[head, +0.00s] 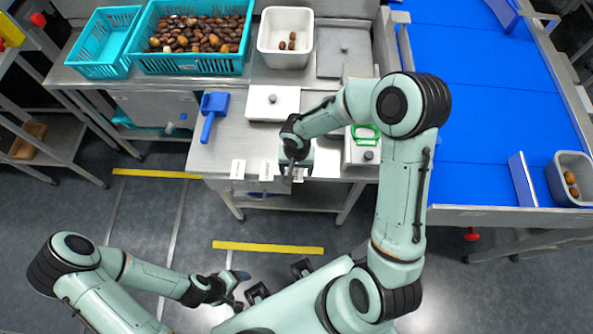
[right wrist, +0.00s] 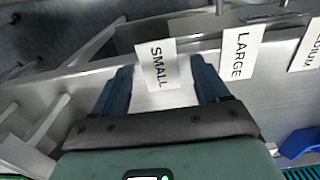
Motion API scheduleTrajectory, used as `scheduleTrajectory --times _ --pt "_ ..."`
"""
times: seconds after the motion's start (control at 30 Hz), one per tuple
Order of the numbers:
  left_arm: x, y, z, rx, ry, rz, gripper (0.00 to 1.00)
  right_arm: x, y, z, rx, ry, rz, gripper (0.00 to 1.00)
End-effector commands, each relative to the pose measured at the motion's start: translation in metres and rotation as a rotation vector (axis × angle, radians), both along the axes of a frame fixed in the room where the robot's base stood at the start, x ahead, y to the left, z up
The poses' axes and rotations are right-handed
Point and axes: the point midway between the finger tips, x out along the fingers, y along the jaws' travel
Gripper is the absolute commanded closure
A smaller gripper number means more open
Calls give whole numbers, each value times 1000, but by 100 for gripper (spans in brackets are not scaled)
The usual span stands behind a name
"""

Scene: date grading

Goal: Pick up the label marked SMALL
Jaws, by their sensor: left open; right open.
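The white SMALL label (right wrist: 156,64) shows in the right wrist view between the two blue fingers of my right gripper (right wrist: 161,75), which is open. In the head view my right gripper (head: 291,172) hangs over the front edge of the steel bench, and the SMALL label (head: 299,175) is partly hidden beside it. I cannot tell whether the fingers touch the label. The LARGE label (right wrist: 242,53) stands to the right in the wrist view. My left gripper (head: 241,289) is open and empty, low over the floor in the head view.
Another label (right wrist: 307,46), cut off, is at the wrist view's right edge. The steel bench (head: 222,145) holds a blue scoop (head: 213,113), a white scale (head: 273,103), a teal crate of dates (head: 190,69) and a white bin (head: 286,60). A blue conveyor (head: 470,110) is at right.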

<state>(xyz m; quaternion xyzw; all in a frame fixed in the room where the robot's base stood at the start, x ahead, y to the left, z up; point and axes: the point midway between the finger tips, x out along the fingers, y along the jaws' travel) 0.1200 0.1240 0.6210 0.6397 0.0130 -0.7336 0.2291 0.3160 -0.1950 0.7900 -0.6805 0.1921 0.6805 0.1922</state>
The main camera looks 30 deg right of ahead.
Motion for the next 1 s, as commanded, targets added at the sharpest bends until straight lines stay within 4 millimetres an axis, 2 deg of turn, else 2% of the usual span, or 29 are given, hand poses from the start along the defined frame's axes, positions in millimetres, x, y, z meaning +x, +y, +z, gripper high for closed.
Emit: scheduleTrajectory --times 0.03,0.07,0.2,0.23,0.67,0.87,1.0 --pt "-1 0 -1 0 1 0 22 0 0 -1 0 0 0 26" --pt "-1 0 -1 0 1 0 22 0 0 -1 0 0 0 32" --pt "0 0 -1 0 1 0 22 0 0 0 0 0 0 78" --pt "0 0 -1 0 0 0 22 0 0 0 0 0 0 85" --pt "2 0 4 0 -3 0 22 1 0 5 -1 -2 1 85" --pt "5 0 8 0 -6 0 22 2 0 36 0 -6 -2 85" --pt "10 0 14 0 -11 0 22 3 0 77 -1 -11 -1 85"
